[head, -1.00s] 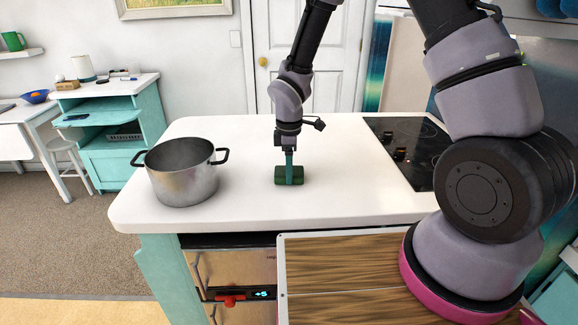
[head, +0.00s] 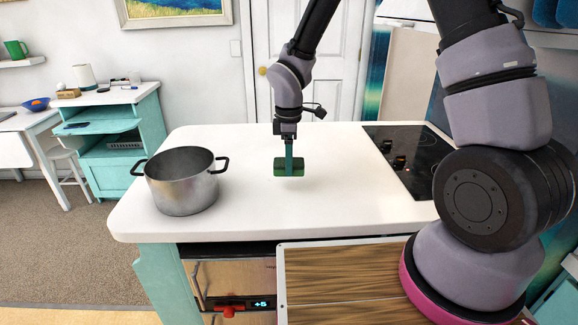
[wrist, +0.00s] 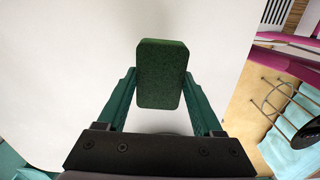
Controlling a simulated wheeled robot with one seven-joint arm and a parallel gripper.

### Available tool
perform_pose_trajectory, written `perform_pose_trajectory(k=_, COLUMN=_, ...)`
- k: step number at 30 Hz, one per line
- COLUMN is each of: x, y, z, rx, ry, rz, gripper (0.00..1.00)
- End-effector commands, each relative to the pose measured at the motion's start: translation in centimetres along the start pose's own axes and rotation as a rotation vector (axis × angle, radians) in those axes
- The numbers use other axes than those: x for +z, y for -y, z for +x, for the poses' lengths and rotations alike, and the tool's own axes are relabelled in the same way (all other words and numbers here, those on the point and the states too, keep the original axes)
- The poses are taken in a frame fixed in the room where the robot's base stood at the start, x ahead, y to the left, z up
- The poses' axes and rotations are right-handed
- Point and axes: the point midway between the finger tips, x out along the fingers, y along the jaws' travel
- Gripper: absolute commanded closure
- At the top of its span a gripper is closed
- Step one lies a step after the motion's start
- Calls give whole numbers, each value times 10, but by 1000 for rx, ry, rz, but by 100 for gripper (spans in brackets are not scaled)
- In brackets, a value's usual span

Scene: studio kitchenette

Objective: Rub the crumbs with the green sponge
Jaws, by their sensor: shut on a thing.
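The green sponge (head: 282,171) is held upright between the teal fingers of my gripper (head: 289,158). It hangs a little above the white countertop (head: 330,210), right of the pot. In the wrist view the sponge (wrist: 160,75) sits between the two fingers, with bare white counter behind it. I cannot make out any crumbs in either view; the patch under the sponge and gripper is partly hidden.
A steel pot (head: 186,183) stands on the counter's left part. A black cooktop (head: 412,160) is at the right end. A wooden-topped surface (head: 345,285) lies in front.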

Motion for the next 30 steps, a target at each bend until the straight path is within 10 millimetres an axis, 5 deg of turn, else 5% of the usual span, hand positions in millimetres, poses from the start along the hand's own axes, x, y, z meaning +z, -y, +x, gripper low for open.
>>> perform_pose_trajectory(k=30, x=0, y=0, z=-30, rx=0, ry=0, rz=-1, gripper=77)
